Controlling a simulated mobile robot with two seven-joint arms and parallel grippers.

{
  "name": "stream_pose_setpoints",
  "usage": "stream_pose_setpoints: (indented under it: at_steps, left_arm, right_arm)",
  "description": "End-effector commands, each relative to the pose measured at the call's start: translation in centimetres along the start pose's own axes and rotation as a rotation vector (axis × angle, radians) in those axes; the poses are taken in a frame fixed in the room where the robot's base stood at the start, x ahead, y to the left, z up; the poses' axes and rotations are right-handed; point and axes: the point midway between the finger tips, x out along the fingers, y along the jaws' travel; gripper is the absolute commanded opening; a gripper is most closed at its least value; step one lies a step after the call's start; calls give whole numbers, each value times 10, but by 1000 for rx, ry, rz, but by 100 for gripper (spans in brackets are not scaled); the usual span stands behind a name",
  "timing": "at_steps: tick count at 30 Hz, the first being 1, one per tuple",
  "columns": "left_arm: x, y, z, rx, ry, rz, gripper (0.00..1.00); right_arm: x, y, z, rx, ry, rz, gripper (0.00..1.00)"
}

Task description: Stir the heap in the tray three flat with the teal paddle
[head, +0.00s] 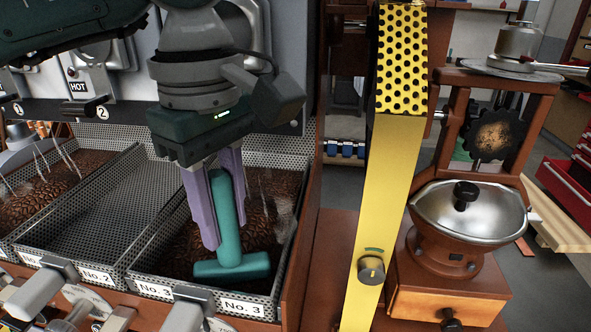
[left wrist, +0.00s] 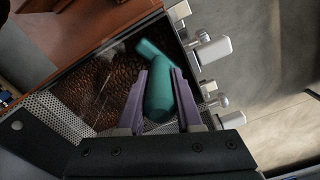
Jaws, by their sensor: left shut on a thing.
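The teal paddle (head: 230,225) is upright, with its crosspiece low in the front part of tray three (head: 288,250). My left gripper (head: 218,215), with purple fingers, is shut on the paddle's handle. The paddle (left wrist: 160,92) also shows between the fingers (left wrist: 160,95) in the left wrist view. Dark brown beans (head: 185,240) lie in tray three around and behind the paddle, partly hidden by my gripper. Whether the crosspiece touches the beans or the tray floor, I cannot tell. My right gripper is not in view.
Tray two (head: 85,215) beside it looks empty; the tray at far left holds beans (head: 40,185). Tray handles (head: 185,312) stick out in front. A yellow perforated post (head: 385,180) and a red grinder with a metal bowl (head: 470,212) stand to the right.

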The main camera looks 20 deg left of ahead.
Motion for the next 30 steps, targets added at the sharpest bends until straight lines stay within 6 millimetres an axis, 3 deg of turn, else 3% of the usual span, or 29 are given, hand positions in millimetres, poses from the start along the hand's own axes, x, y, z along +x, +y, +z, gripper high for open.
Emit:
stream_pose_setpoints:
  at_steps: [11,24,30]
  left_arm:
    - [0,1,2,-1,2,0,0]
    - [1,-19,-47,-3,2,0,0]
    - [0,-22,-54,0,1,1,0]
  right_arm:
    - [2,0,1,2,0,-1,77]
    - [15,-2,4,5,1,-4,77]
    - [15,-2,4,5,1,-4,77]
